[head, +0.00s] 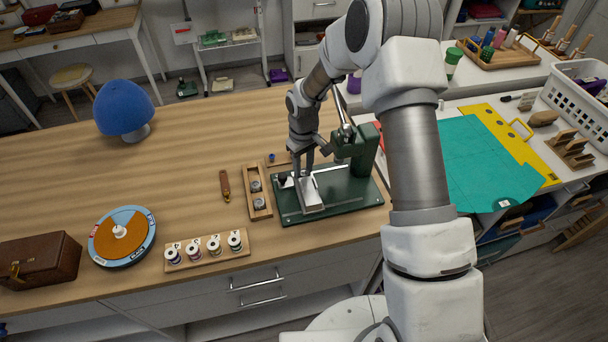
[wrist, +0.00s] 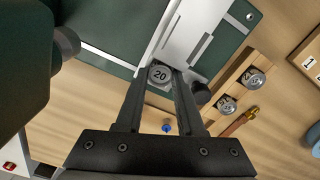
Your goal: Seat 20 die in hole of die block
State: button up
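The 20 die (wrist: 160,74), a small grey metal piece marked 20, shows between my fingertips in the wrist view. My gripper (head: 304,178) points down over the press, with its two fingers (wrist: 161,82) close on either side of the die. The silver die block (head: 311,198) sits on the dark green base of the press (head: 348,196), just by the fingertips; it shows as a pale slotted bar in the wrist view (wrist: 197,35). The die is at the block's near end in the wrist view. The hole is hidden, so I cannot tell whether the die is inside it.
A wooden rack (head: 260,212) left of the press holds two more metal dies. The press's green upright (head: 365,150) stands close to the right of my gripper. A brown-handled tool (head: 225,186) and a spool rack (head: 207,261) lie further left.

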grip_shut()
jog(key=shift+r, duration=0.1)
